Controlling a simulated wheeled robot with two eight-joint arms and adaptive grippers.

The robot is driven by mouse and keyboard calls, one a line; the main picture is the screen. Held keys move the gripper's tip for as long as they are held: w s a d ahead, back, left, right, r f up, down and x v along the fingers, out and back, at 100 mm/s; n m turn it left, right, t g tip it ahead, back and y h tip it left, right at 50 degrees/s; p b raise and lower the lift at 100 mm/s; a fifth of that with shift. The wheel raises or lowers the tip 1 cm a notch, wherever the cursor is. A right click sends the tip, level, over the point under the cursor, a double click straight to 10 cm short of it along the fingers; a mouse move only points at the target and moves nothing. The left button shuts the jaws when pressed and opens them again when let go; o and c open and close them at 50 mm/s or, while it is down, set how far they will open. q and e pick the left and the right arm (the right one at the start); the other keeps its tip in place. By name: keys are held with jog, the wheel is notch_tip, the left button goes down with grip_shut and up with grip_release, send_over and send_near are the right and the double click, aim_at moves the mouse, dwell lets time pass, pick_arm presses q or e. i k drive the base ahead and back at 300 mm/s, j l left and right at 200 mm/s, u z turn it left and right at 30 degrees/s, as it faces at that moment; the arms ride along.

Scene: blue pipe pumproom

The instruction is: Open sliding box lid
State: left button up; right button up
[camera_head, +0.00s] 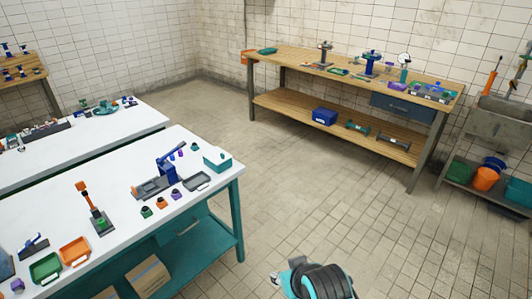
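I cannot tell for sure which thing is the sliding box. A small teal box (218,163) stands near the far right corner of the white-topped table (135,185). A blue box (324,117) stands on the lower shelf of the wooden bench (289,66) at the back. Both are too small in view to make out a lid or whether it is open.
The white table also holds a grey tray (197,181), a blue lever tool (167,165), a green bin (46,268) and an orange bin (75,251). A sink (502,113) stands at the right. The tiled floor (300,190) between table and bench is clear.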

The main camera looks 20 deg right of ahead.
aim_at(216, 155)
jog(key=z, duration=0.2)
jog(key=i, duration=1.25)
